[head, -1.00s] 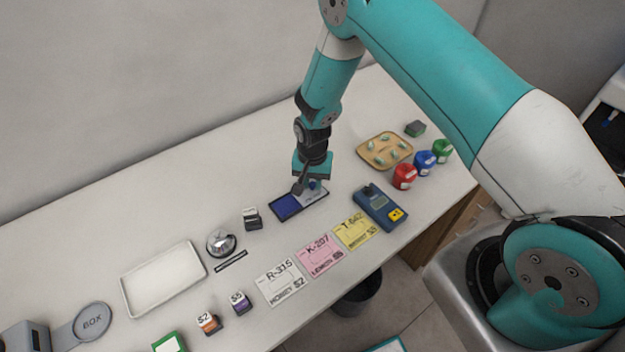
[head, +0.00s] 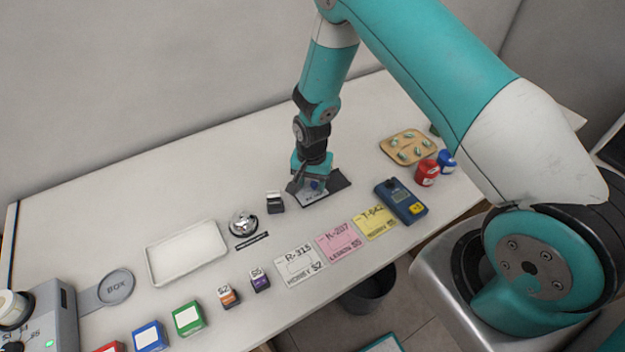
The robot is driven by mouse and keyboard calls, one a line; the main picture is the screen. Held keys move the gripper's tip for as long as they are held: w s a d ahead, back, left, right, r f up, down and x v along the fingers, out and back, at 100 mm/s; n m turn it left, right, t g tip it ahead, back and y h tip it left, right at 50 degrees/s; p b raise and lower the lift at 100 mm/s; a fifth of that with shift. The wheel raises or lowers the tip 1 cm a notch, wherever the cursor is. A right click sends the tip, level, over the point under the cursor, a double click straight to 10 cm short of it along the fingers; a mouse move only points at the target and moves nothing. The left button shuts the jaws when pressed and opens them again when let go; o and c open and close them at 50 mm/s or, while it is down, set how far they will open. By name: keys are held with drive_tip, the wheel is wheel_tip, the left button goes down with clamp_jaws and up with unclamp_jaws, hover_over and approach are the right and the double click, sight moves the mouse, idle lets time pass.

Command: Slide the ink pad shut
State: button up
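The ink pad (head: 338,182) is a flat dark rectangular case lying on the counter near the middle of the view. Its pale grey lid (head: 312,199) lies over the left part, and no blue ink surface shows. A dark bare strip shows on the right. A small blue knob stands on the lid. My gripper (head: 312,184) points down right at the lid and knob, partly covering them. Its fingers are dark and small here, so I cannot tell whether they are closed on the knob.
A dark stamp (head: 275,202) and a bell (head: 243,223) stand to the left. The counter behind the pad is clear.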

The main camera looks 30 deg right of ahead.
sight(313, 184)
drive_tip(key=shift+d, duration=0.15)
drive_tip(key=shift+w+r, duration=0.1)
drive_tip(key=shift+r, duration=0.45)
wheel_tip(313, 184, up, 16)
drive_tip(key=b, duration=0.4)
drive_tip(key=shift+r, duration=0.2)
drive_tip(key=s+a+r+n+y, duration=0.1)
drive_tip(key=s+a+r+n, duration=0.2)
drive_tip(key=s, duration=0.5)
drive_tip(key=s+a+r+n+y+b, duration=0.1)
drive_tip(key=s+a+r+n, duration=0.2)
drive_tip(key=s+r+n, duration=0.2)
drive_tip(key=s+a+r+n+y, duration=0.2)
drive_tip(key=s+r+n, duration=0.3)
drive_tip(key=s, duration=0.7)
drive_tip(key=shift+s+a+n, duration=0.3)
drive_tip(key=shift+a+n, duration=0.45)
drive_tip(key=shift+n, duration=0.25)
